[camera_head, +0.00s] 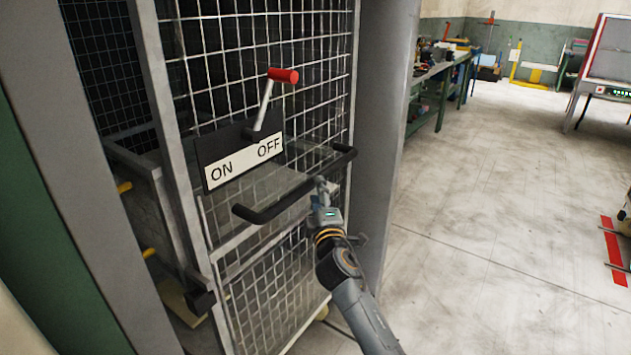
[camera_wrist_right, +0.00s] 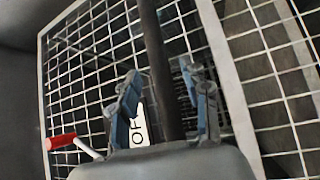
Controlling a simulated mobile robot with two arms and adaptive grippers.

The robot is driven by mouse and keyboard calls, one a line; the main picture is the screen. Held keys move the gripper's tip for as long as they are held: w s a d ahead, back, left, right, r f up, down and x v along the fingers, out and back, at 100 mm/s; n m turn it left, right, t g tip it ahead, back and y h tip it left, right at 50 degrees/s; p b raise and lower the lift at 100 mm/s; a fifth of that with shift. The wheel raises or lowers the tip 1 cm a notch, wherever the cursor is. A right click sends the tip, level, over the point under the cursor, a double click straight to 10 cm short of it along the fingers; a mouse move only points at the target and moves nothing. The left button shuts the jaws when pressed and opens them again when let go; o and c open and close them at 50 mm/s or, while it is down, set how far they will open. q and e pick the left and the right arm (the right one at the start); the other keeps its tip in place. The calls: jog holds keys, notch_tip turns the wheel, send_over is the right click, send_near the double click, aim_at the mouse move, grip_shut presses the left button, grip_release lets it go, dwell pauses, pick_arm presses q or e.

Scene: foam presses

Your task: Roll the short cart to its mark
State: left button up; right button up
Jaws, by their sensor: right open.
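A black handle bar (camera_head: 295,187) stands out from a wire-mesh front (camera_head: 262,290) at waist height. I cannot tell whether this mesh front belongs to the short cart or to a cage door. My right gripper (camera_head: 324,187) is at the bar, near its right end. In the right wrist view the black bar (camera_wrist_right: 157,55) runs between the two open fingers of the gripper (camera_wrist_right: 165,95), which are apart from each other. A red stripe (camera_head: 613,250) lies on the floor at the far right; it may be a mark. My left gripper is not in view.
An ON/OFF plate (camera_head: 240,158) with a red-knobbed lever (camera_head: 284,75) sits just above the bar. A grey post (camera_head: 378,130) stands close right of the gripper. A green workbench (camera_head: 437,85) stands behind.

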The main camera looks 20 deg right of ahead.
jog(key=shift+w+d+r, duration=0.1)
jog(key=shift+w+r, duration=0.05)
jog(key=shift+w, duration=0.7)
jog(key=shift+w+d+r, duration=0.1)
jog(key=shift+w+d, duration=0.05)
jog(key=shift+w, duration=0.75)
jog(key=shift+w+d+r, duration=0.1)
jog(key=shift+w+r, duration=0.05)
jog(key=shift+w, duration=0.7)
grip_shut()
